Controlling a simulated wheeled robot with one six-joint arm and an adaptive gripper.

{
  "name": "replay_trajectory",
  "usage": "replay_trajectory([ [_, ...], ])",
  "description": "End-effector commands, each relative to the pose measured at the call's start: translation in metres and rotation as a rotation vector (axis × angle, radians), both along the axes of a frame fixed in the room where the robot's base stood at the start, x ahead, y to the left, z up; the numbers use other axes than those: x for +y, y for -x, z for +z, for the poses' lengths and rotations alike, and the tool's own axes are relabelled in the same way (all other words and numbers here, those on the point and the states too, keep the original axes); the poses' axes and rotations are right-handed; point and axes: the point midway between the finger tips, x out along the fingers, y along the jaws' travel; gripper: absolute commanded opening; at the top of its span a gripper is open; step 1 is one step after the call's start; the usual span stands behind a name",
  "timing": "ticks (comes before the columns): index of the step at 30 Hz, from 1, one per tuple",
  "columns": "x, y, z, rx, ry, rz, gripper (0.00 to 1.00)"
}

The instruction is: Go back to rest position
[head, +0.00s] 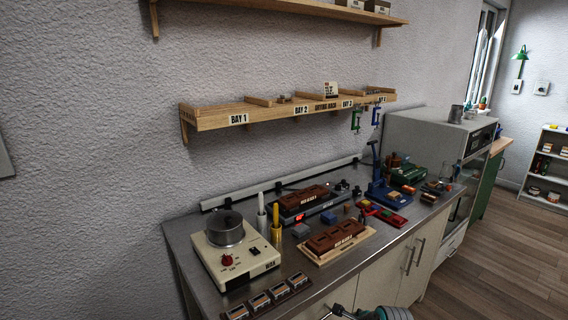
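Part of my own arm, grey with teal rings, shows at the bottom edge of the head view, in front of the bench cabinets. My gripper cannot be made out in this view, so its opening and anything it may hold are hidden. No part of the arm that shows is touching the things on the bench.
A steel-topped bench (185,240) carries a cream hot-pot unit (236,262), two brown-red blocks, a blue press (378,185) and small parts. A wooden shelf (215,121) with bay labels hangs above. A grey cabinet (430,130) stands right; wooden floor (500,265) is open.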

Motion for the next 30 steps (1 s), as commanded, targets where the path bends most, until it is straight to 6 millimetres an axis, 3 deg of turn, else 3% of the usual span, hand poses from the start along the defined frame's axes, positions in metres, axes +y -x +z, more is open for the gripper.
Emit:
replay_trajectory([
  [1,0.002,0.015,-0.017,-0.018,0.026,0.029,0.72],
  [6,0.005,0.06,-0.057,-0.106,0.137,0.143,0.72],
  [15,0.009,0.15,-0.102,-0.249,0.36,0.334,0.72],
  [23,0.01,0.234,-0.113,-0.358,0.579,0.499,0.72],
  [30,0.01,0.312,-0.102,-0.443,0.798,0.646,0.72],
])
